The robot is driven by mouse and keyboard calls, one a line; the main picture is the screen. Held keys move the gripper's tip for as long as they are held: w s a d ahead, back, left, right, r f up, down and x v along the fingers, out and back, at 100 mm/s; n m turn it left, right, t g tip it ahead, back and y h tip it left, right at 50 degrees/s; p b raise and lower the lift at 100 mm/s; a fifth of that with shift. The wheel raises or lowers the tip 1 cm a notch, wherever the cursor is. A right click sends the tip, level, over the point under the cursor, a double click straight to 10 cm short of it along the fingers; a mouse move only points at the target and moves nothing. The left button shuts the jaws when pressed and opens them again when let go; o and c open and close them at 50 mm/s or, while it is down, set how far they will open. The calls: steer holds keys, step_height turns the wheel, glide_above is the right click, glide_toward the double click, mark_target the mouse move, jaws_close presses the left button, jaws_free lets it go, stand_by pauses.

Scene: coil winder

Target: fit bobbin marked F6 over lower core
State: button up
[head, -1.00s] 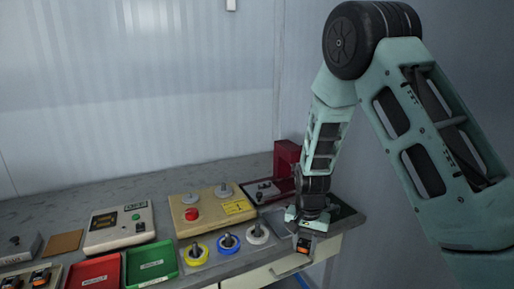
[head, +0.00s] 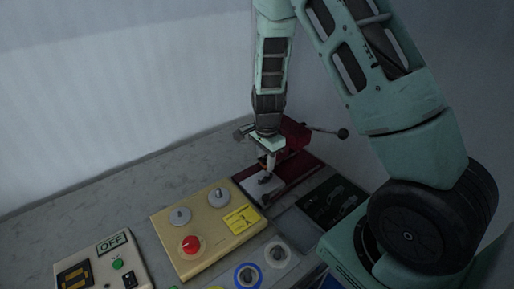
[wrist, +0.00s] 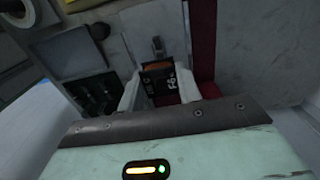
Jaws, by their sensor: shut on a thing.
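The bobbin marked F6 (wrist: 165,82), black with a copper-orange winding, is between the white fingers of my gripper (wrist: 160,92) in the wrist view. My gripper (head: 267,160) is shut on it and points down at the dark red fixture (head: 295,150) in the head view. A light grey plate (head: 256,190) with a dark part on it lies just below the fingers. In the wrist view a small grey upright part (wrist: 158,45), likely the lower core, shows just beyond the bobbin. The bobbin hides whatever is beneath it, so I cannot tell whether they touch.
A lever with a black knob (head: 342,133) sticks out right of the fixture. A beige box (head: 180,235) with a red knob stands at the left. A dark tray (head: 333,203) lies to the right. Blue (head: 248,276) and white (head: 281,254) spools are in front.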

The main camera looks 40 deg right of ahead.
mark_target(265, 177)
steer(key=shift+f+b, duration=2.2)
steer(key=shift+f, duration=0.3)
steer(key=shift+f, duration=0.2)
steer(key=shift+f+b, duration=0.55)
steer(key=shift+f, duration=0.1)
steer(key=o, duration=0.9)
steer(key=shift+r, duration=0.15)
step_height(265, 177, up, 17)
steer(key=shift+r, duration=0.1)
